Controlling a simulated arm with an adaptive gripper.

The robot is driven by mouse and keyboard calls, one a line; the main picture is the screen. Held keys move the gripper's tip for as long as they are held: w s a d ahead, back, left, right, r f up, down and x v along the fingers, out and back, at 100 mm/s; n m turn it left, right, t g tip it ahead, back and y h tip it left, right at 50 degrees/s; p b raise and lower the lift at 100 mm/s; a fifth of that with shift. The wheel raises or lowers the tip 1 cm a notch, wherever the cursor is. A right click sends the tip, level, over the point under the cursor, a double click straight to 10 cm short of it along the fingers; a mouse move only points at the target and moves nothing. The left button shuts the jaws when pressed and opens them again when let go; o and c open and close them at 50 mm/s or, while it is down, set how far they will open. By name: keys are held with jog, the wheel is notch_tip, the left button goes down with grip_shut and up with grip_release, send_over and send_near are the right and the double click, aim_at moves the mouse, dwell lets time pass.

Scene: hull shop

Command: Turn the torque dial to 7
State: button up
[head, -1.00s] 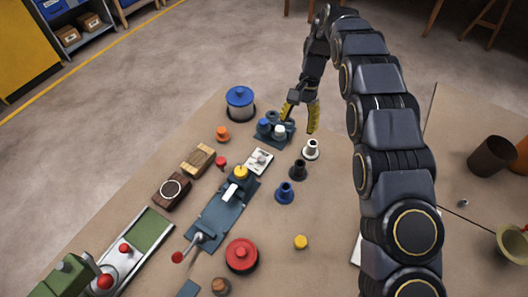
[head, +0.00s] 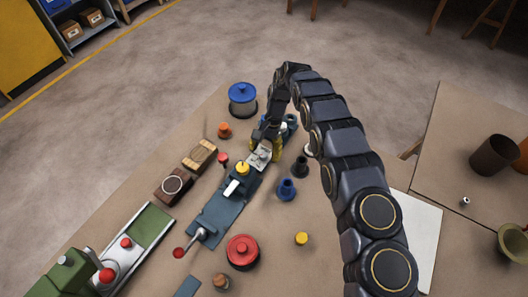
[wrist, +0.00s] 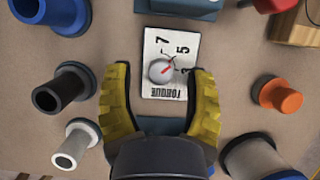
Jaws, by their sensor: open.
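The torque dial is a small white plate (wrist: 153,90) with a round pale knob (wrist: 158,71) in the wrist view. Its print shows TORQUE, a 7 and a 5, with another mark partly hidden by the knob. The knob's red pointer line slants up and right, on the 5 side rather than at 7. In the head view the dial plate (head: 260,157) lies partly under my gripper (head: 264,147). In the wrist view my gripper (wrist: 160,75) is open, its yellow fingers on either side of the plate, apart from the knob.
Blue (wrist: 50,12), black (wrist: 62,88) and white (wrist: 75,144) flanged pieces stand left of the dial in the wrist view, an orange one (wrist: 282,96) right. A blue-grey lever base (head: 212,217), red round piece (head: 242,250) and blue-lidded pot (head: 242,97) share the table.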

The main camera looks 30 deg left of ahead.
jog(key=shift+s+f, duration=0.15)
jog(key=shift+f, duration=0.25)
jog(key=shift+c, duration=0.4)
grip_shut()
jog(key=n+h, duration=0.1)
jog(key=n, duration=0.2)
jog(key=shift+a+n, duration=0.1)
jog(key=shift+n, duration=0.2)
jog(key=n+t+h, duration=0.1)
jog(key=n, duration=0.3)
jog(key=shift+s+h, duration=0.1)
jog(key=shift+h, duration=0.3)
jog(key=shift+n, duration=0.3)
